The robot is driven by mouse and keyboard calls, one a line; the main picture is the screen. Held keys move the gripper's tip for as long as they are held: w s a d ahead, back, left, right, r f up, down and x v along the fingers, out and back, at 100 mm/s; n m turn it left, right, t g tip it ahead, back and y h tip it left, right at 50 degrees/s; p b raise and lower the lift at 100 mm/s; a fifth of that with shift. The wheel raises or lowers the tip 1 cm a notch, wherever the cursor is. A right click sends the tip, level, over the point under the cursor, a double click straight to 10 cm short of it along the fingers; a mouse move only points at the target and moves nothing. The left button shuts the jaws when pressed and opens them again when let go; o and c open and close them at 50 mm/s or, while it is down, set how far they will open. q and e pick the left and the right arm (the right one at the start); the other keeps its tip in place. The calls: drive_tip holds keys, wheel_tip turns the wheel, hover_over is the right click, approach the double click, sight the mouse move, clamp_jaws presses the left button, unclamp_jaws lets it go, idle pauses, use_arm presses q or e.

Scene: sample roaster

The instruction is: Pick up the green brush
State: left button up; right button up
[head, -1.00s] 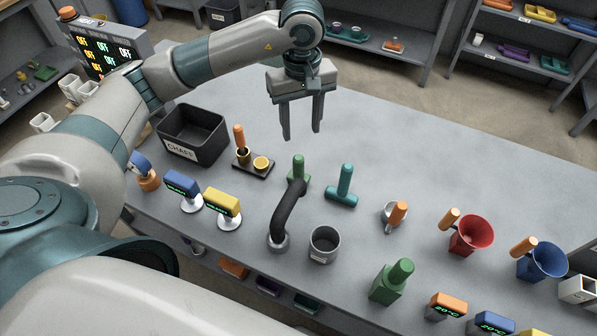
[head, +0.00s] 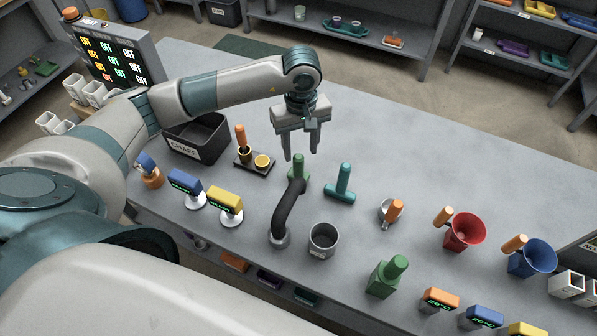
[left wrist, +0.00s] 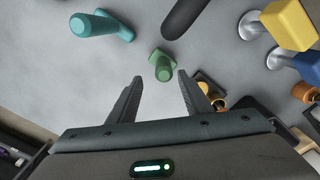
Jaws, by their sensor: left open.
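The green brush (head: 299,169) stands upright on the bench, its base partly hidden behind a black bent pipe (head: 288,208). In the left wrist view the green brush (left wrist: 162,65) shows just beyond the fingertips, roughly centred between them. My left gripper (head: 300,155) is open and empty, pointing down above the green brush; it also shows in the left wrist view (left wrist: 160,78). Contact is not visible. My right gripper is not in view.
A teal brush (head: 343,183) stands just right of the green one. A grey cup (head: 323,240) and a green block with a knob (head: 385,275) are nearer.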

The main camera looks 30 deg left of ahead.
sight(298, 156)
use_arm(q)
drive_tip(key=shift+s+f+p, duration=0.2)
drive_tip(key=shift+f+p, duration=0.2)
drive_tip(key=shift+p, duration=0.15)
drive_tip(key=f, duration=0.1)
drive_tip(key=f+p, duration=0.2)
drive_tip(key=shift+s+a+f, duration=0.1)
drive_tip(key=shift+s+f, duration=0.15)
drive_tip(key=shift+f, duration=0.35)
drive_tip(key=shift+c, duration=0.7)
drive_tip(key=c, duration=1)
